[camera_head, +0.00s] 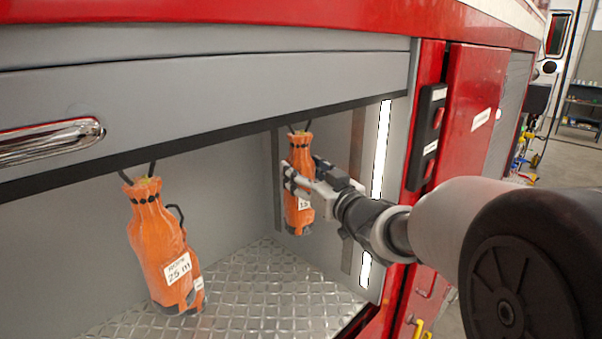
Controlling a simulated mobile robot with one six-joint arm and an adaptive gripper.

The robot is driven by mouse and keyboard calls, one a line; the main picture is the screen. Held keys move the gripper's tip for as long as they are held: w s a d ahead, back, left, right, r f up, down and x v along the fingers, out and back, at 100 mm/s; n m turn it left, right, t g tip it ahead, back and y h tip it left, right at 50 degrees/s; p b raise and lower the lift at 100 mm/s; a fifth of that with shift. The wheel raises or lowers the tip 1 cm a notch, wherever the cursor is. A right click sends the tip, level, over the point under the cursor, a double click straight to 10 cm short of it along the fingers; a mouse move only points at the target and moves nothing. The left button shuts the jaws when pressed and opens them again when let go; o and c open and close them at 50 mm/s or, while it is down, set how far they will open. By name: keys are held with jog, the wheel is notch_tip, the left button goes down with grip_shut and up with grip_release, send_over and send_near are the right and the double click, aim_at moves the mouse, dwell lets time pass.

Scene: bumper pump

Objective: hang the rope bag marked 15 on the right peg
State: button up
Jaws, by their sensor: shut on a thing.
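The orange rope bag marked 15 (299,218) is upright at the right end of the open grey compartment, its label partly hidden by my gripper. My gripper (296,180) is shut on this bag around its middle, reaching in from the right. A dark loop at the bag's top rises to the compartment's upper edge. The right peg is hidden, so I cannot tell whether the loop is on it. A second orange rope bag, marked 25 m (163,250), hangs by a dark loop at the left.
A diamond-plate floor (240,295) lies below both bags, with clear room between them. A lit strip (381,150) and the compartment's right wall stand close to my gripper. A grey shutter (220,95) overhangs the opening. A red door (468,120) is at the right.

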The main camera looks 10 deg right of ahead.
jog(key=shift+r, duration=0.1)
jog(key=o, duration=1.7)
jog(key=shift+o, duration=0.7)
